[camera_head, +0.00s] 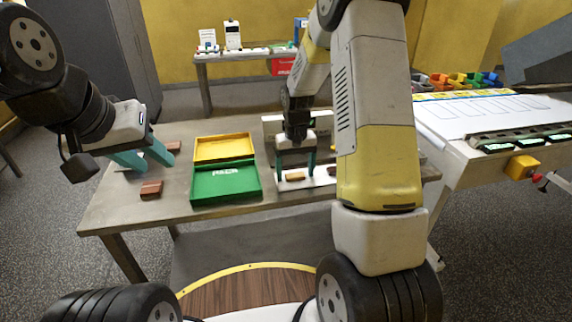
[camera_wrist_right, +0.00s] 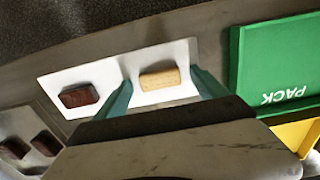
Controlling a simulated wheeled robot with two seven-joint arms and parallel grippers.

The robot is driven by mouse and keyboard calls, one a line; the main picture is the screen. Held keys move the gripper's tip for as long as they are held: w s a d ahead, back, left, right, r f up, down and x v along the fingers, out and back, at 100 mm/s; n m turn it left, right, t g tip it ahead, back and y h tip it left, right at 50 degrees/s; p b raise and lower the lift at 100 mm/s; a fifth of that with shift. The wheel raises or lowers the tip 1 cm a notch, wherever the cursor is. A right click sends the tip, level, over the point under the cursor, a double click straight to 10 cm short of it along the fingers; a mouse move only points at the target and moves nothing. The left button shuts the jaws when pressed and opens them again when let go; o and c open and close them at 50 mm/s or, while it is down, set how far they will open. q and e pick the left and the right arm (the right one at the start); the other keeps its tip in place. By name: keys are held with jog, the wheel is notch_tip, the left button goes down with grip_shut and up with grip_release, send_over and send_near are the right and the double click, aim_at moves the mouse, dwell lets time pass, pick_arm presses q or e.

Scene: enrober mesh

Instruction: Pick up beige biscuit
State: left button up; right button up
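The beige biscuit (camera_head: 295,177) lies on a white plate (camera_head: 291,185) on the table; it also shows in the right wrist view (camera_wrist_right: 160,78). My right gripper (camera_head: 296,174) is open above it, pointing down. In the right wrist view its teal fingers (camera_wrist_right: 165,90) stand on either side of the biscuit, with gaps between. I cannot tell how far the tips are above the plate. My left gripper (camera_head: 150,162) is open and empty over the left part of the table.
A dark brown biscuit (camera_wrist_right: 79,95) lies on the plate beside the beige one. A green tray (camera_head: 225,196) marked PACK and a yellow tray (camera_head: 222,137) stand left of my right gripper. Brown blocks (camera_head: 151,189) lie near my left gripper. A conveyor (camera_head: 480,120) is at the right.

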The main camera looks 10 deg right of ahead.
jog(key=c, duration=1)
jog(key=shift+c, duration=0.2)
jog(key=shift+r, duration=0.15)
